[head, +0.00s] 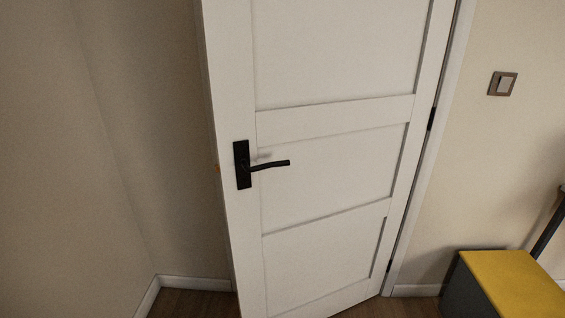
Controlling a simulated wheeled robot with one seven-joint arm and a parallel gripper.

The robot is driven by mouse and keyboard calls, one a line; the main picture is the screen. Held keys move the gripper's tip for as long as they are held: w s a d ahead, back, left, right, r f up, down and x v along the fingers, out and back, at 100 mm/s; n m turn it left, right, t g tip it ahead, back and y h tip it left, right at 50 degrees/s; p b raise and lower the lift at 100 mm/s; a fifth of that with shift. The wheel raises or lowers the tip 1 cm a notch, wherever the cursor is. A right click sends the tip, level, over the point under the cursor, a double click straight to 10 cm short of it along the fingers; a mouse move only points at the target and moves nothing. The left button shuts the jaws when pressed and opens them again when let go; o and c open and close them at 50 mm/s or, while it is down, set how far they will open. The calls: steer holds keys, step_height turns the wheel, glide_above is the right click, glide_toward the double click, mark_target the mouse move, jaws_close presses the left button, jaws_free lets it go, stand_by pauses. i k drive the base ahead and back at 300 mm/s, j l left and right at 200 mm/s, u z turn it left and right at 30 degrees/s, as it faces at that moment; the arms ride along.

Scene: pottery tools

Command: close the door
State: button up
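A white panelled door (335,125) stands ajar in the middle of the head view. Its hinges are on the right, against the white door frame (432,140). Its free left edge stands out from the frame, with a beige wall and floor visible to its left. A black lever handle (270,164) on a black plate sits near the left edge, with the lever pointing right. A small orange-brown latch part (218,168) shows on the door's edge. My gripper is not in view.
A yellow-topped box or bench (512,282) with dark sides stands at the lower right, near the hinge side. A light switch (502,84) is on the right wall. A beige wall (100,130) with a white baseboard is at the left. Brown wooden floor (195,304) shows below.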

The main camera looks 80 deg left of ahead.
mark_target(344, 91)
steer(key=u, duration=1.95)
steer(key=i+u, duration=0.15)
steer(key=i+j+z, duration=0.65)
steer(key=k+l, duration=0.05)
